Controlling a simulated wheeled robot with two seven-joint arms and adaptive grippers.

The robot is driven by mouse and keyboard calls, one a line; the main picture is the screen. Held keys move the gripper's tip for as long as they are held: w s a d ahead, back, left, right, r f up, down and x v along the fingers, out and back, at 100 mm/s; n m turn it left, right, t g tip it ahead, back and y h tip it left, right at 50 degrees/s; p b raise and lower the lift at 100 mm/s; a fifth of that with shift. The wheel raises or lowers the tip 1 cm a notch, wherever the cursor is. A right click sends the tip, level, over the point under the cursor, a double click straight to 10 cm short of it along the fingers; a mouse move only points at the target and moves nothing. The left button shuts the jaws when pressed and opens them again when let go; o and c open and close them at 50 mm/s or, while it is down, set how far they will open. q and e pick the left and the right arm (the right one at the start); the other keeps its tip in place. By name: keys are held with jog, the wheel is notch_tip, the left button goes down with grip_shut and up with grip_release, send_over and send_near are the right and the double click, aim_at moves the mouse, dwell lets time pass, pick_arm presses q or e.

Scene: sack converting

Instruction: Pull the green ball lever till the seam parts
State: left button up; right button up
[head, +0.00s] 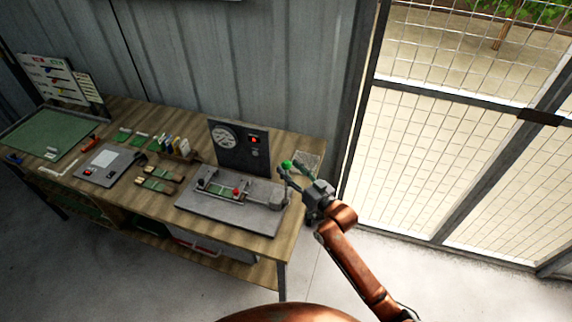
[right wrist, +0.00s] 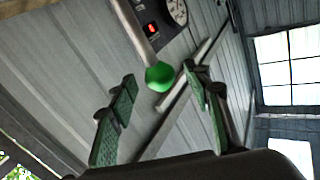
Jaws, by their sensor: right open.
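The green ball (head: 286,164) sits at the end of the lever by the right end of the grey tester (head: 228,213) on the bench. In the right wrist view the ball (right wrist: 160,76) is on a pale rod (right wrist: 132,24) and shows between my fingertips, with a gap on each side. My right gripper (head: 291,170) is open around or just short of the ball; its green-padded fingers (right wrist: 158,92) hold nothing. A greenish strip lies in the tester near a red knob (head: 236,191); its seam is too small to make out. My left gripper is not in view.
A dark panel (head: 232,160) with a dial and red display stands behind the tester. The wooden bench (head: 150,200) also holds a grey device (head: 108,165), several small samples and a green mat (head: 42,137). A mesh gate (head: 440,130) stands to the right.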

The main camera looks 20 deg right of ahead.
jog(key=shift+x, duration=1.35)
jog(key=shift+c, duration=0.3)
grip_shut()
